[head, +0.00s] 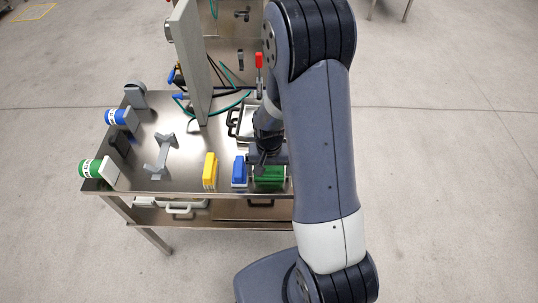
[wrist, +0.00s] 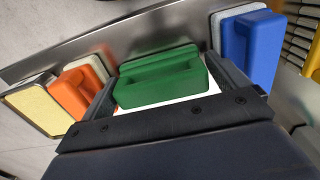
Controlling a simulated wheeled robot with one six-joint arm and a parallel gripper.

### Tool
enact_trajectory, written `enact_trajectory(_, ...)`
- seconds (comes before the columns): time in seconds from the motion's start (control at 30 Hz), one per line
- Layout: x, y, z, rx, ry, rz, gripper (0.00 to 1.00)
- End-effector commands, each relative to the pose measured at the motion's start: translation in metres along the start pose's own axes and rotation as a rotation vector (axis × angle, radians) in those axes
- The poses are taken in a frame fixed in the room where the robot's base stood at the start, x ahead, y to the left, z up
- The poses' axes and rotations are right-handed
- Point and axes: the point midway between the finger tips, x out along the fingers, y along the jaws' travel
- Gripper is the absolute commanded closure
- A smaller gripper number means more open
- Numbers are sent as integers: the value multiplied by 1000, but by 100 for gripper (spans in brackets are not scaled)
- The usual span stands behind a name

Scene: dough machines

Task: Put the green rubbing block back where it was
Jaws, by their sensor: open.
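The green rubbing block (head: 269,175) stands near the front edge of the steel table, right of a blue block. In the wrist view the green block (wrist: 160,78) sits between the two fingers of my gripper (wrist: 163,84), on a white pad. The gripper is open around it, one finger on each side. Whether a finger touches the block I cannot tell. In the head view my gripper (head: 268,158) is just above and behind the green block, and my arm hides the table to the right of it.
A blue block (head: 239,170) and a yellow block (head: 210,170) stand to the left. The wrist view shows the blue block (wrist: 253,48) close on the right and an orange block (wrist: 76,92) on the left. A grey upright panel (head: 190,60) rises behind. The steel table (head: 180,180) has bare room at its left front.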

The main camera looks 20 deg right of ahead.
Motion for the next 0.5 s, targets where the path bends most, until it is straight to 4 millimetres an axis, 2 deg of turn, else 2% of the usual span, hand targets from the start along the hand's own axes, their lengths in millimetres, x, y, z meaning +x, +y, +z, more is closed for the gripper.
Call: enact_trajectory(0.5, -87, 0, -1, 0, 7, -2, 5)
